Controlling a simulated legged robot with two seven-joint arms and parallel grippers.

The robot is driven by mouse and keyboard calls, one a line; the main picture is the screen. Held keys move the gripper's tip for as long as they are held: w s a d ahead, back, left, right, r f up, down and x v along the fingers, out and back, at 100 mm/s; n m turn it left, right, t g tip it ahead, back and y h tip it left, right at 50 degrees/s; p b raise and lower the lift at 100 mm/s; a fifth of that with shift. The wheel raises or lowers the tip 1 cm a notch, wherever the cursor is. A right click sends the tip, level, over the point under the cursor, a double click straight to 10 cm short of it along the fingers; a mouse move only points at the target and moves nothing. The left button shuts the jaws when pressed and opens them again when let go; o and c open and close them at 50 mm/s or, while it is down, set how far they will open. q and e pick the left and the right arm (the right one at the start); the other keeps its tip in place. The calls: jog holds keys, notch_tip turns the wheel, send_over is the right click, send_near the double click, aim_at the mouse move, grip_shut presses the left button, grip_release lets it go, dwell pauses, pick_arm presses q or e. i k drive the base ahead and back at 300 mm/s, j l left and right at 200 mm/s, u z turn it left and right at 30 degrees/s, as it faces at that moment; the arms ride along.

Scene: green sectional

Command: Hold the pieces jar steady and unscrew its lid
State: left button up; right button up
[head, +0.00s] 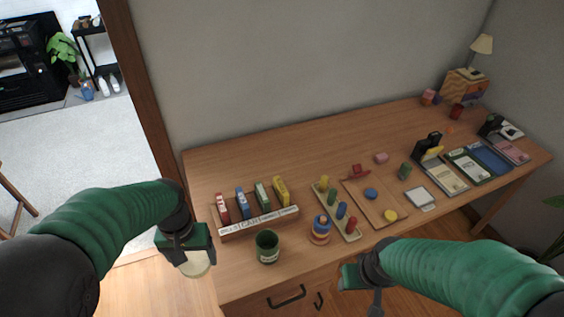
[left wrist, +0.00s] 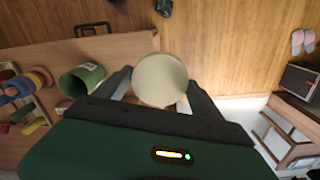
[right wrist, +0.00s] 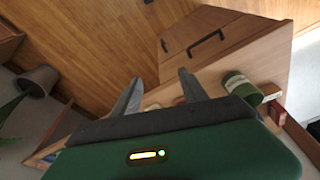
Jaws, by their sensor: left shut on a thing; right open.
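The pieces jar (head: 267,246) is a dark green cup with a pale label, upright and open-topped near the table's front left edge. It also shows in the left wrist view (left wrist: 82,80) and the right wrist view (right wrist: 240,88). My left gripper (head: 190,258) is shut on a round cream lid (head: 197,265), left of the jar and apart from it, beyond the table's left edge. The lid sits between both fingers in the left wrist view (left wrist: 160,80). My right gripper (right wrist: 157,88) is open and empty, in front of the table and right of the jar.
Books and boxes fill the right end. The table's back left is clear. Drawer handles (head: 287,296) face the front.

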aim_at(267, 241)
jog(key=l+z, duration=0.1)
jog(key=l, duration=0.35)
jog(key=i+l, duration=0.15)
jog(key=l, duration=0.35)
jog(key=l+z, duration=0.15)
jog(key=l, duration=0.3)
jog(key=i+l+z, duration=0.1)
jog(key=l, duration=0.35)
jog(key=i+l, duration=0.2)
jog(key=l, duration=0.25)
jog(key=i+l+z, duration=0.15)
jog(key=i, duration=0.5)
jog(key=i+z, duration=0.1)
jog(key=i, duration=0.6)
